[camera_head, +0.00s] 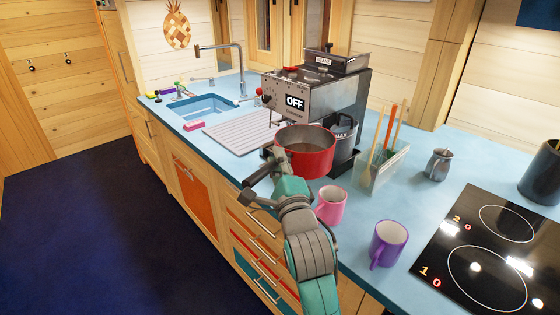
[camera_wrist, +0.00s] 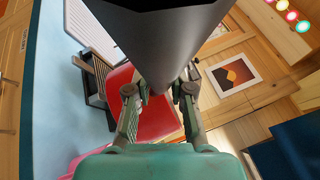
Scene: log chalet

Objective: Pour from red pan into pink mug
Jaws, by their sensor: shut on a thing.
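The red pan (camera_head: 318,163) is held up in front of the coffee machine, roughly level, with its open top facing up. Its inside looks grey-brown; I cannot tell the contents. My gripper (camera_wrist: 160,92) is shut on the pan's dark handle (camera_wrist: 155,40), which fills the top of the wrist view. The red pan wall (camera_wrist: 155,122) shows behind the fingers there. The pink mug (camera_head: 331,207) stands upright on the counter, below and right of the pan, close to my arm, which partly hides it. A pink edge, likely the mug (camera_wrist: 88,158), shows at lower left in the wrist view.
A purple mug (camera_head: 388,243) stands right of the pink mug. Behind are the coffee machine (camera_head: 300,97), a clear holder with utensils (camera_head: 380,168) and a metal jug (camera_head: 438,165). The hob (camera_head: 490,250) is at right, the sink (camera_head: 200,108) at back left.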

